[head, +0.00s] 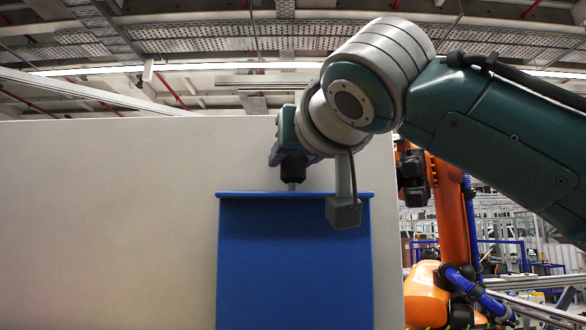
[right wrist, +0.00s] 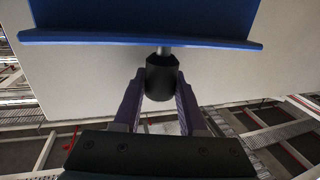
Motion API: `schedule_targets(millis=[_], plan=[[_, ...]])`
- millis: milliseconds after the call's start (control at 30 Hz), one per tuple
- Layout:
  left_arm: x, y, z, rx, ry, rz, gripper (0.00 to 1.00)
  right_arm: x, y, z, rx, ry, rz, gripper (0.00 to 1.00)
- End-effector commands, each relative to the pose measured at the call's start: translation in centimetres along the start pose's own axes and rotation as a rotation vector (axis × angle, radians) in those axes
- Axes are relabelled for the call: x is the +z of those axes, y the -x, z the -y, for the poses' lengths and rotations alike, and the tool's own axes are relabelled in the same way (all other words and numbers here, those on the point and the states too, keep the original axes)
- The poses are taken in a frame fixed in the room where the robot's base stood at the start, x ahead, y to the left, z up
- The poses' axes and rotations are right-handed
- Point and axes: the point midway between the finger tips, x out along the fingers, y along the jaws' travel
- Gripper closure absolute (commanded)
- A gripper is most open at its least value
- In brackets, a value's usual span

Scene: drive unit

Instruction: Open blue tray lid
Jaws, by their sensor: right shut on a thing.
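The blue tray lid (head: 294,265) shows in the head view as a flat blue panel with a thin lip along its top edge, in front of a pale wall. In the right wrist view the blue panel (right wrist: 140,18) spans the top. A black knob (head: 293,170) on a short grey stem stands at the lip. My right gripper (right wrist: 158,90) has its two purple fingers shut on the sides of this knob (right wrist: 161,76). In the head view my right arm comes in from the right and partly covers the fingers. My left gripper is not in view.
The pale wall (head: 110,220) fills the left and middle behind the blue panel. An orange robot arm (head: 450,215) with blue hoses stands to the right, beyond the wall's edge. Ceiling beams and ducts run overhead.

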Motion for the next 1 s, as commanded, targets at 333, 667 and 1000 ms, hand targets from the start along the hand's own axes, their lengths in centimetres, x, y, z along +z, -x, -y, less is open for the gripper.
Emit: schedule_targets(millis=[333, 667, 1000], plan=[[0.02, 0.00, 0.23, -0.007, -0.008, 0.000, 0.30, 0.01, 0.00, 0.01, 0.000, 0.000, 0.001, 1.00], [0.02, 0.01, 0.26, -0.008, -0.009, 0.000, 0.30, 0.01, 0.00, 0.00, 0.000, -0.001, 0.001, 1.00], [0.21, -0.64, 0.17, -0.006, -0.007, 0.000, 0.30, 0.33, 0.19, 0.11, -0.001, 0.001, -0.007, 1.00]])
